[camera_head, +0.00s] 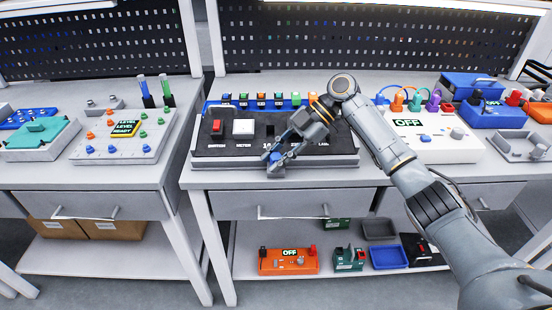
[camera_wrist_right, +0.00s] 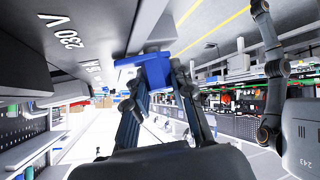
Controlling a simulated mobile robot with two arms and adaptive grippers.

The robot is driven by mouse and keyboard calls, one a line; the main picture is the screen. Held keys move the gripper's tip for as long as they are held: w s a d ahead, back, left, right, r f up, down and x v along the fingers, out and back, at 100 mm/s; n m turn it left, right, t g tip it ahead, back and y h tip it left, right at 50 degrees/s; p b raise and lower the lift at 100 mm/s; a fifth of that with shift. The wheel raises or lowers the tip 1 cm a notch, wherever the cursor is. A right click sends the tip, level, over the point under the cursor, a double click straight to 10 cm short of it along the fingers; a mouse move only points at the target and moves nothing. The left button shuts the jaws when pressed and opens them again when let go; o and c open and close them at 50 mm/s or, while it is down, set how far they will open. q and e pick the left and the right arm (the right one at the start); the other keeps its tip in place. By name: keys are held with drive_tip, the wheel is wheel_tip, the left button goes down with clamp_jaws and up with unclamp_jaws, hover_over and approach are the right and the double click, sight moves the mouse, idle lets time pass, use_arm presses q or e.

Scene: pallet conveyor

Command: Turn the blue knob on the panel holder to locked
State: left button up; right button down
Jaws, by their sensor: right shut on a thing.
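The panel holder (camera_head: 212,163) is a dark, wide box on the middle bench, with a red switch (camera_head: 217,127) and a white module (camera_head: 243,129) on top. The blue knob (camera_head: 276,157) is at its front edge, mostly covered by my right gripper (camera_head: 275,163). In the right wrist view the blue knob (camera_wrist_right: 145,66) sits between the two fingertips of my right gripper (camera_wrist_right: 150,78), which is shut on it. The exact angle of the knob and any lock marking cannot be made out. My left gripper is not in view.
A row of small coloured modules (camera_head: 262,101) stands behind the holder. A white unit reading OFF (camera_head: 440,147) with cables is to the right, under my right arm. A grey drawer (camera_head: 290,205) with a bar handle is below the holder. The left bench (camera_head: 90,180) carries other panels.

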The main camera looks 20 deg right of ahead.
drive_tip(key=shift+a, duration=0.1)
idle(0.3)
drive_tip(key=c, duration=1.1)
unclamp_jaws()
drive_tip(key=v, duration=1.2)
drive_tip(key=shift+w, duration=0.1)
drive_tip(key=shift+f, duration=0.1)
